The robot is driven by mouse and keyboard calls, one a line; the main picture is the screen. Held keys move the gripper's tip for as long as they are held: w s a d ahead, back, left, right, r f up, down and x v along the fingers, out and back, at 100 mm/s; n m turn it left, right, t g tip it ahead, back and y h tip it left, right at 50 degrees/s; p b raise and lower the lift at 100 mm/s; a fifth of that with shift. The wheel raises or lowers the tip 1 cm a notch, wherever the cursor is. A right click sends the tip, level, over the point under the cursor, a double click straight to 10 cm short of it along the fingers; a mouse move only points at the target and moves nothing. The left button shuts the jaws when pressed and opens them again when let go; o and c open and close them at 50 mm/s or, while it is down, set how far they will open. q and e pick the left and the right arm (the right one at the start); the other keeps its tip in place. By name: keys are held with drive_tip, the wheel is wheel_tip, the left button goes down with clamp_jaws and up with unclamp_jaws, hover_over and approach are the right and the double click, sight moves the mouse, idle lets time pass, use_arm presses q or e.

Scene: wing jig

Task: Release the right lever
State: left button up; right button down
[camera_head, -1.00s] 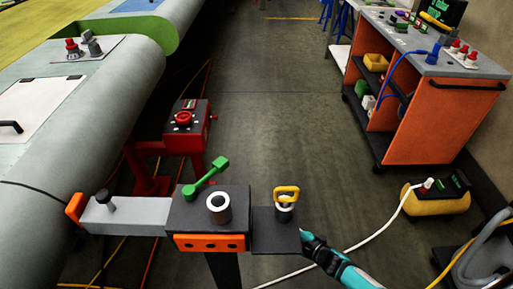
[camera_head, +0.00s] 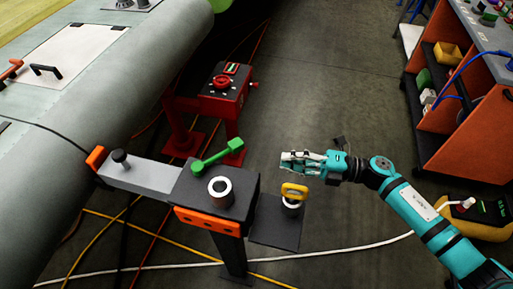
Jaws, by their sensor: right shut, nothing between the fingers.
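A green lever (camera_head: 217,156) sits on top of a dark jig block (camera_head: 240,188), tilted up toward the right. My right gripper (camera_head: 284,162) is shut and empty. It is to the right of the lever's end, pointing left, with a gap between them in the picture. A yellow ring-handled pin (camera_head: 293,191) stands on the dark side plate (camera_head: 277,230), below my right gripper in the picture. My left gripper is not in view.
A grey bar (camera_head: 145,175) with an orange end runs left from the block toward the grey wing (camera_head: 100,105). A red stand (camera_head: 215,104) is behind the lever. An orange cart (camera_head: 455,125) is at the right. Cables cross the floor.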

drive_tip(key=n+g, duration=0.1)
drive_tip(key=p, duration=0.4)
approach(219, 156)
drive_tip(key=shift+w+a, duration=0.7)
drive_tip(key=shift+a, duration=0.45)
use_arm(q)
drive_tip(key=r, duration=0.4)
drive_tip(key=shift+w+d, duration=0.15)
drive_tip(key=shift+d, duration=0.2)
use_arm(e)
drive_tip(key=shift+r, duration=0.15)
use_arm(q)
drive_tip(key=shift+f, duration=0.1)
